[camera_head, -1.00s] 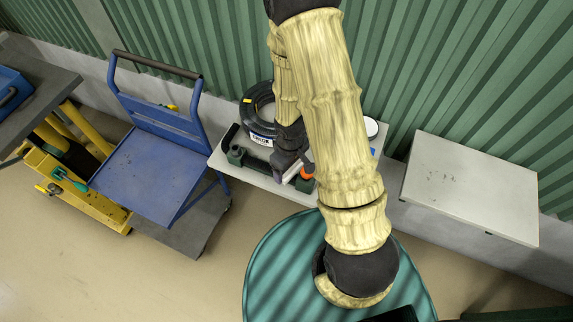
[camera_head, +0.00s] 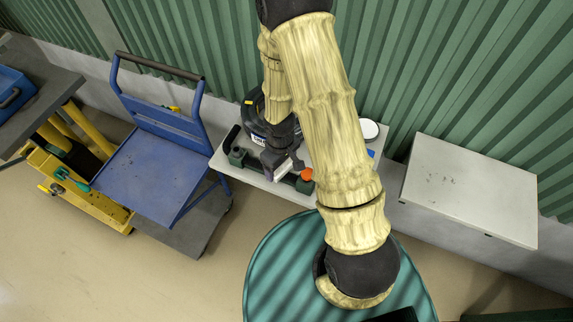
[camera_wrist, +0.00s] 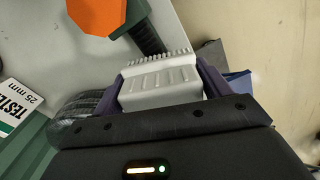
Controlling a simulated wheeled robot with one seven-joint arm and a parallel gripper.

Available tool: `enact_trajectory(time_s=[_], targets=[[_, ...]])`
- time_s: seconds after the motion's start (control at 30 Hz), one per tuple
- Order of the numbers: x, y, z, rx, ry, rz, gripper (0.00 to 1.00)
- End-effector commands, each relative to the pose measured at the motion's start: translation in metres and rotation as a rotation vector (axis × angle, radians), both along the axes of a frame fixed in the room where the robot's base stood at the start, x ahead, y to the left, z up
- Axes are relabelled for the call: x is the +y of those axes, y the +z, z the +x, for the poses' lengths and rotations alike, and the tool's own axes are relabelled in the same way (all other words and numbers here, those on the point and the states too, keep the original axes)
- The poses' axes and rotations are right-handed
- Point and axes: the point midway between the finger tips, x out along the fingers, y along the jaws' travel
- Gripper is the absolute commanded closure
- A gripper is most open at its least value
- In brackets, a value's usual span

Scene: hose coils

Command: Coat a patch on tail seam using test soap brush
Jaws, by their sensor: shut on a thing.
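My gripper (camera_wrist: 163,80) is shut on a light grey ribbed block with short bristles along one edge, which I take to be the test soap brush (camera_wrist: 160,85). In the head view my gripper (camera_head: 280,168) is low over the front of the grey bench, and the brush is a small pale patch. A short black hose end (camera_wrist: 147,32) lies just beyond the bristles, beside an orange piece (camera_wrist: 96,14). Whether the bristles touch it I cannot tell. The black hose coil (camera_head: 252,118) is partly hidden by my arm. No seam is clearly visible.
Green blocks stand on the grey bench (camera_head: 228,168); a white round thing (camera_head: 370,129) is at its right. A white label (camera_wrist: 15,105) lies near the gripper. A blue cart (camera_head: 150,175) is left, a pale table (camera_head: 470,190) right, and a teal round surface (camera_head: 275,270) in front.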

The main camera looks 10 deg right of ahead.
Motion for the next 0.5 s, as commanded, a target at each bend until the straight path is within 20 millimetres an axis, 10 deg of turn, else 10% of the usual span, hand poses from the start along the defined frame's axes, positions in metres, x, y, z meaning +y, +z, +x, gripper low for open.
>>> enact_trajectory(time_s=[0.5], targets=[[0.0103, 0.0001, 0.0083, -0.002, 0.003, 0.002, 0.41]])
